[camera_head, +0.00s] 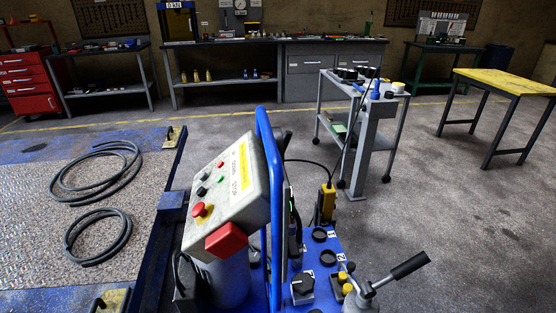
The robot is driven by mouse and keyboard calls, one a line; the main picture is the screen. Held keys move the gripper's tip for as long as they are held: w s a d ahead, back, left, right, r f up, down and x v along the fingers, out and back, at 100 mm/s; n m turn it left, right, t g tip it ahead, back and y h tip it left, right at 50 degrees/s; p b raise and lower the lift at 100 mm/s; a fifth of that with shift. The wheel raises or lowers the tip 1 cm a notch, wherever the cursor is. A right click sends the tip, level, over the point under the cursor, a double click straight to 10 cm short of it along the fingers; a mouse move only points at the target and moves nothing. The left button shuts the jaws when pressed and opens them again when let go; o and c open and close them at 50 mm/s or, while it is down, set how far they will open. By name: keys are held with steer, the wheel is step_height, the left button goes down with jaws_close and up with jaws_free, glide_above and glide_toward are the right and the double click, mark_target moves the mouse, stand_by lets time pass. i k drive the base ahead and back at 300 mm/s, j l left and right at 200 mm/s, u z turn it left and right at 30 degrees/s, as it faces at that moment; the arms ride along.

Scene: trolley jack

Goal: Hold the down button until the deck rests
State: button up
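A tilted light-grey control box (226,200) stands in the lower middle, beside a blue upright tube frame. Its sloped face carries several small buttons, some dark, with a green button (221,179) among them. A red mushroom button (203,210) on a yellow base sits at the near end. The printed labels are too small and slanted to tell surely which button is down. The deck (45,210), patterned metal plate in a blue frame, lies low at the left; whether it rests on something below is hidden. My gripper is not in view.
Coiled dark hoses (66,181) lie on the deck. A black-handled lever (402,268) and a knob block stand right of the box on a blue base. A grey trolley (330,96) and yellow-topped table (508,83) stand beyond. Open concrete floor lies at the right.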

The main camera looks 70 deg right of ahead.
mark_target(200, 191)
steer(key=z, duration=2.05)
steer(key=l+u, duration=0.2)
steer(key=l, duration=0.3)
steer(key=l+u, duration=0.2)
steer(key=l, duration=0.25)
steer(key=k+l+u, duration=0.2)
steer(key=l, duration=0.25)
steer(key=l+u, duration=0.2)
steer(key=l, duration=0.3)
steer(key=k+l+u, duration=0.2)
steer(key=l, duration=0.25)
steer(key=l+u, duration=0.2)
steer(key=l, duration=0.25)
steer(key=l+u, duration=0.25)
steer(key=l, duration=0.25)
steer(key=k+l+u, duration=0.2)
steer(key=l, duration=0.25)
steer(key=l+u, duration=0.25)
steer(key=l, duration=0.25)
steer(key=k+l+u, duration=0.2)
steer(key=l, duration=0.2)
steer(key=i, duration=0.1)
